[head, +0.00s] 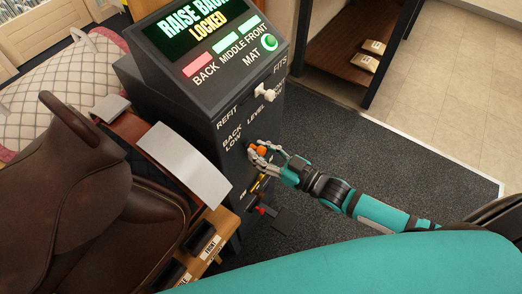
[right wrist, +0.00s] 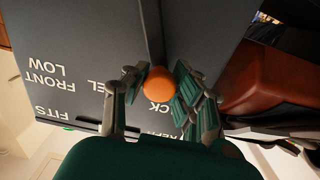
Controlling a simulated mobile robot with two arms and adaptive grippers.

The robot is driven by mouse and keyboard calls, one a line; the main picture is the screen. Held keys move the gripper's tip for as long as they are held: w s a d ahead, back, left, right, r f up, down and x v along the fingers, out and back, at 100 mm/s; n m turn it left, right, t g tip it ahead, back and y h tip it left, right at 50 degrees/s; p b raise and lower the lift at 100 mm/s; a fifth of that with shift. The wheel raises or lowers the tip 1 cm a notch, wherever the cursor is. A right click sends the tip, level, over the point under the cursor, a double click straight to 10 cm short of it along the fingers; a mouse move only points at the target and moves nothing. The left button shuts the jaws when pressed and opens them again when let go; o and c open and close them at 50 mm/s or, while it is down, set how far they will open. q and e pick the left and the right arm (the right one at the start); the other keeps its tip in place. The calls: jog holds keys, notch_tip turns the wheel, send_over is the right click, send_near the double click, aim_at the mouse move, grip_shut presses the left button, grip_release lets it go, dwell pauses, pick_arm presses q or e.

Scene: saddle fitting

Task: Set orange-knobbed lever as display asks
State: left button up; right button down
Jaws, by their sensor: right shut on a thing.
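The orange knob (head: 261,151) of the lever is low on the side of the dark console (head: 160,82), below and right of the words BACK LOW. My right gripper (head: 263,153) is shut on it. In the right wrist view, the orange knob (right wrist: 159,84) sits between the fingers of the gripper (right wrist: 157,90), with the console's labels upside down behind. The display (head: 200,30) reads "RAISE BACK", partly cut off, and "LOCKED". Below it the BACK bar (head: 197,65) is red; MIDDLE and FRONT bars are green. The lever's slot is mostly hidden by my gripper.
A white handle (head: 265,94) stands out above the lever, between REFIT and FITS. A red-tipped part (head: 262,210) is below. A brown saddle (head: 75,200) and grey pad (head: 183,165) are left of the console. The dark floor mat (head: 375,150) at right is clear.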

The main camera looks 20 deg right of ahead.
jog(key=shift+w+d+r+m+p, duration=0.6)
jog(key=shift+w+d+m, duration=0.1)
jog(key=shift+d+m, duration=0.15)
jog(key=w+d+m, duration=0.2)
jog(key=d+m, duration=0.1)
jog(key=shift+w, duration=0.15)
jog(key=c, duration=1)
grip_release()
jog(key=shift+s+d, duration=0.1)
jog(key=shift+s, duration=0.1)
jog(key=v, duration=1.1)
jog(key=shift+s+d+r, duration=0.1)
jog(key=shift+s+d, duration=0.1)
jog(key=shift+s, duration=0.05)
